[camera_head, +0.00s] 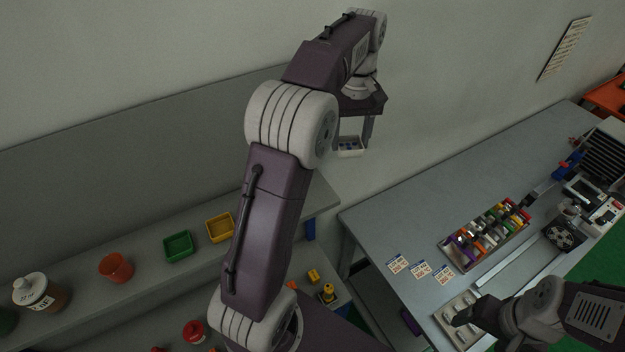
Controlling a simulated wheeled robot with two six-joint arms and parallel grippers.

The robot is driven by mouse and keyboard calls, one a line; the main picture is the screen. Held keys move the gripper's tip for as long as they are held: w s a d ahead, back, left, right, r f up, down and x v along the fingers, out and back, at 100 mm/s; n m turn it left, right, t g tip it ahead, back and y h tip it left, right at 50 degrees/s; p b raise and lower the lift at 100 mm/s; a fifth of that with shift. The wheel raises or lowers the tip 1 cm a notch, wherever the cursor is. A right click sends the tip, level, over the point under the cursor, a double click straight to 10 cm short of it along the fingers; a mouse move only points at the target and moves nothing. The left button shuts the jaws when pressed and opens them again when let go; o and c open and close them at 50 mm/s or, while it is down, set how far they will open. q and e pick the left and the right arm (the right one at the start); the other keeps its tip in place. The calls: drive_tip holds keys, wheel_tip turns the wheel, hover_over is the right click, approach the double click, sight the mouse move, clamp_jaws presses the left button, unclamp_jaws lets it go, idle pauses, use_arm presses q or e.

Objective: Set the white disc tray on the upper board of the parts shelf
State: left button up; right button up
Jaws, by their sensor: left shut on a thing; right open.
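My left gripper (352,136) is shut on a small white tray (351,153) with small blue things in it. It holds the tray in the air at the top middle, in front of the wall and beyond the right end of the parts shelf. The upper board (147,264) of the shelf runs along the left, partly hidden behind my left arm. My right gripper (470,316) is open at the lower right, over a pale compartment tray (447,318) on the workbench.
A labelled jar (40,293), red cup (116,267), green bin (179,246) and yellow bin (220,228) stand on the upper board. Yellow and red parts lie lower down. The workbench (400,225) carries cards (420,270) and a filled rack (487,236).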

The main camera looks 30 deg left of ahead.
use_arm(q)
drive_tip(key=s+a+f, duration=0.2)
drive_tip(key=s, duration=0.1)
drive_tip(key=s+a+f, duration=0.1)
drive_tip(key=s+a, duration=0.1)
drive_tip(key=s, duration=0.2)
drive_tip(key=s+a+f, duration=0.2)
drive_tip(key=s, duration=0.1)
drive_tip(key=shift+s+a+f, duration=0.35)
drive_tip(key=shift+s, duration=0.05)
drive_tip(key=shift+a+f, duration=0.2)
drive_tip(key=shift+f, duration=0.1)
drive_tip(key=shift+s+d+f+p, duration=0.1)
drive_tip(key=shift+s+f+p, duration=0.05)
drive_tip(key=shift+s+p, duration=0.25)
drive_tip(key=f, duration=0.3)
drive_tip(key=shift+s+f+p, duration=0.15)
drive_tip(key=shift+s+p, duration=0.15)
drive_tip(key=shift+p, duration=0.05)
drive_tip(key=shift+w+f, duration=0.25)
drive_tip(key=shift+w, duration=0.15)
drive_tip(key=o, duration=1.3)
drive_tip(key=shift+s+r, duration=0.1)
drive_tip(key=shift+s, duration=0.15)
use_arm(e)
drive_tip(key=s+r, duration=0.1)
drive_tip(key=s, duration=0.1)
drive_tip(key=shift+s+r, duration=0.35)
drive_tip(key=shift+r, duration=0.05)
